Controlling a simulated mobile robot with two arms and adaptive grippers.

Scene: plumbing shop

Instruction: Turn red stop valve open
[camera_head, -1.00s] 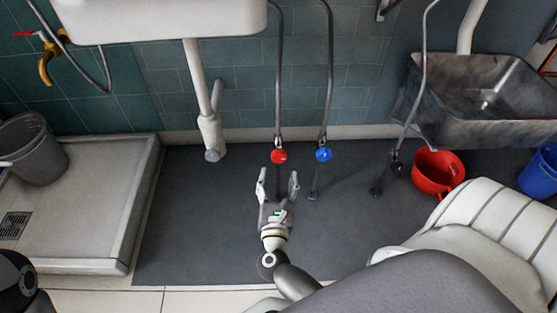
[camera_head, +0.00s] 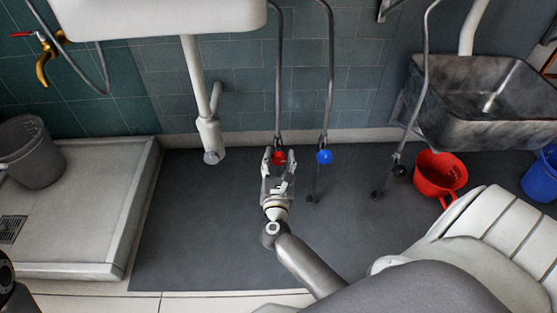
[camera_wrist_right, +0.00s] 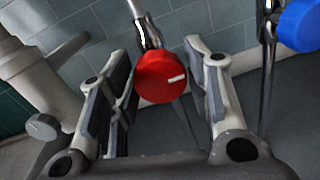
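The red stop valve (camera_head: 279,157) is a round red knob at the lower end of a grey hose under the sink. In the right wrist view the red knob (camera_wrist_right: 161,76) has a white mark on its face, pointing right and slightly up. My right gripper (camera_head: 279,160) is open, with its fingers on either side of the knob. My left gripper is not in view; a dark part of my left arm shows at the lower left edge.
A blue valve knob (camera_head: 324,157) is close to the right of the red one. A white drain pipe (camera_head: 208,130) is to the left. A red bucket (camera_head: 437,172) and a metal basin (camera_head: 480,100) are at the right. The dark floor mat between is mostly clear.

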